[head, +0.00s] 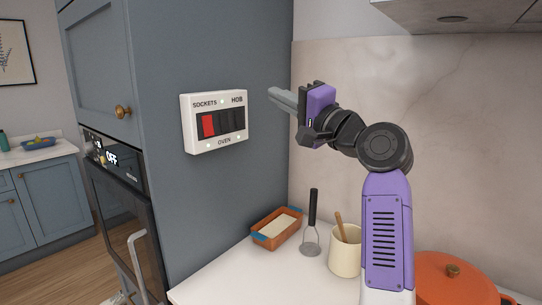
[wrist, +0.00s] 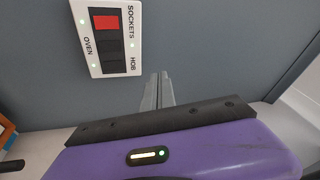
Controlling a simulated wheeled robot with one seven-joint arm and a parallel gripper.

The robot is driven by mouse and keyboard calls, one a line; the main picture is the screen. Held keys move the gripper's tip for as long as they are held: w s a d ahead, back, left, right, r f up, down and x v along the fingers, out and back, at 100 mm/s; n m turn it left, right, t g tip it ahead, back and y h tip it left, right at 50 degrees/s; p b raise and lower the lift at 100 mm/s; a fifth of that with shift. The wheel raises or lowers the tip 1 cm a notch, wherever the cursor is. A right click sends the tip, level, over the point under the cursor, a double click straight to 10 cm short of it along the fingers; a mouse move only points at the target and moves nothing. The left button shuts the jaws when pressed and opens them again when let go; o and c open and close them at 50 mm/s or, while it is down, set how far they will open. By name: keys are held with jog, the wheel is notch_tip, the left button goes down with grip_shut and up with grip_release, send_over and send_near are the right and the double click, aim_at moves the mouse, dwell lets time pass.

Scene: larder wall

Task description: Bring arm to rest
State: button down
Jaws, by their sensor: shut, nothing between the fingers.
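My gripper (head: 282,100) is raised in the air to the right of the switch panel in the head view. Its fingers are together and hold nothing, and they look apart from the panel. The gripper tips also show in the wrist view (wrist: 158,92). The white switch panel (head: 215,149) is on the grey-blue cabinet side, marked SOCKETS, HOB and OVEN. Its left switch is red and the others are dark. Small lights glow on it. The panel is also in the wrist view (wrist: 134,54).
Below the arm, the white counter (head: 232,279) holds an orange baking dish (head: 277,229), a masher (head: 311,230), a cream pot (head: 344,258) and an orange casserole (head: 455,283). A dark oven (head: 122,205) with an OFF display stands left. A hood (head: 465,14) hangs upper right.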

jog(key=s+d+f+t+h, duration=0.2)
jog(key=d+f+h, duration=0.25)
jog(key=f, duration=0.35)
jog(key=s+d+f+t+h, duration=0.25)
jog(key=d+f, duration=0.25)
jog(key=f, duration=0.4)
jog(key=s+d+f+n+h, duration=0.2)
jog(key=s+d+f+h, duration=0.3)
jog(key=s+f, duration=0.75)
jog(key=s+d+f+n+g, duration=0.1)
jog(key=s+f, duration=0.4)
jog(key=s, duration=0.8)
jog(key=s+d+f+n+g+h, duration=0.1)
jog(key=s+f, duration=0.4)
jog(key=s, duration=0.9)
jog(key=s+d+f+n+g, duration=0.2)
jog(key=s+f, duration=0.4)
jog(key=s, duration=0.7)
jog(key=shift+s+d+n+g, duration=0.15)
jog(key=shift+n+g, duration=0.25)
jog(key=shift+g, duration=0.45)
